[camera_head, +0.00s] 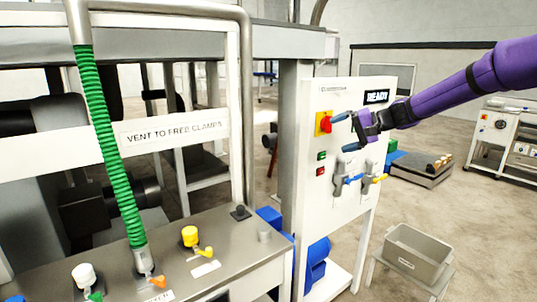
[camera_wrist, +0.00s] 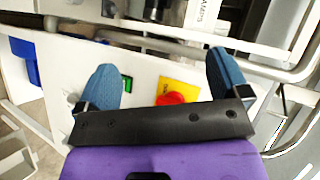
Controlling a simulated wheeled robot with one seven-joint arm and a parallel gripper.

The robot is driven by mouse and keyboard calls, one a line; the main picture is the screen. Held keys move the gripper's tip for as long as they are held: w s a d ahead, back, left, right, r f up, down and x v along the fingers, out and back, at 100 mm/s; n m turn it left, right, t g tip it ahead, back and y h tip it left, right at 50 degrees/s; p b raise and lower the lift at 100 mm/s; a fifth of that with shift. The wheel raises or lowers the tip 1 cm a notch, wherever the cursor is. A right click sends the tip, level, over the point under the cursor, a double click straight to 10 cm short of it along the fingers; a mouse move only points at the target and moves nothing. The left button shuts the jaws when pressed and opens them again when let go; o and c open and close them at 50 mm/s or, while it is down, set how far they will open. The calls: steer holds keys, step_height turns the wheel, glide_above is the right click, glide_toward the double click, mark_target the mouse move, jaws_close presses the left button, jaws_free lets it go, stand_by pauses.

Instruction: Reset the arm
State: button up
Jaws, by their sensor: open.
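My purple arm reaches in from the right in the head view. My gripper (camera_head: 345,132) is open and empty, with blue fingertips, in front of the white control panel (camera_head: 340,208). In the wrist view my gripper (camera_wrist: 163,85) has its two blue fingers spread wide apart. A red knob on a yellow plate (camera_head: 325,123) is on the panel close to the upper fingertip; the red knob (camera_wrist: 171,98) also shows between the fingers in the wrist view. I cannot tell whether a finger touches it. A green button (camera_head: 322,156) and a red button (camera_head: 320,171) sit below.
A display (camera_head: 377,96) is at the panel's top. A grey bin (camera_head: 417,255) stands at lower right. A metal bench (camera_head: 205,270) with a green hose (camera_head: 110,150) is at left.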

steer(key=s+a+r+n+g+h, duration=0.15)
steer(key=s+h, duration=0.25)
steer(key=s, duration=0.7)
steer(key=s+a+r+n+h, duration=0.1)
steer(key=s+r+h, duration=0.15)
steer(key=s, duration=0.85)
steer(key=s+d+t+h, duration=0.1)
steer(key=s+d, duration=0.4)
steer(key=s, duration=0.7)
steer(key=s+d+f+t+h, duration=0.1)
steer(key=s+d+h, duration=0.3)
steer(key=s, duration=0.9)
steer(key=shift+s+d+f+h, duration=0.15)
steer(key=shift+d+f+h, duration=0.1)
steer(key=shift+d+h, duration=0.1)
